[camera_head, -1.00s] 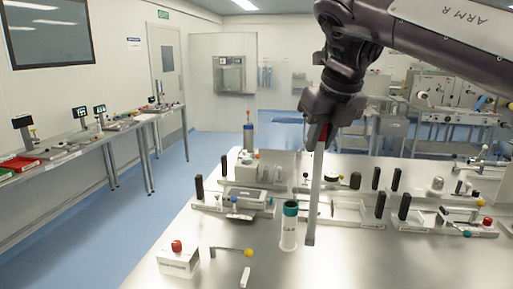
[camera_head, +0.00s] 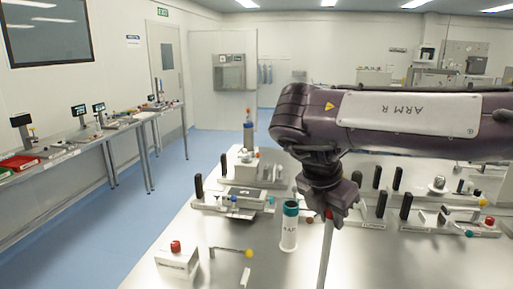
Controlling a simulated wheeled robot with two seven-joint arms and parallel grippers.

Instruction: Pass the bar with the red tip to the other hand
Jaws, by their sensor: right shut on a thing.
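The bar (camera_head: 325,256) is a thin grey metal bar with a red tip (camera_head: 328,214) at its upper end. My right gripper (camera_head: 328,212) is shut on the bar near the red tip and holds it upright over the front of the table. The bar's lower end runs out of the bottom of the picture. My left gripper is not in view.
A white cylinder with a teal rim (camera_head: 290,228) stands just left of the bar. A white block with a red knob (camera_head: 177,260) and a yellow-ended rod (camera_head: 232,251) lie at the front left. Several fixtures with black posts line the back. The front right of the table (camera_head: 430,262) is clear.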

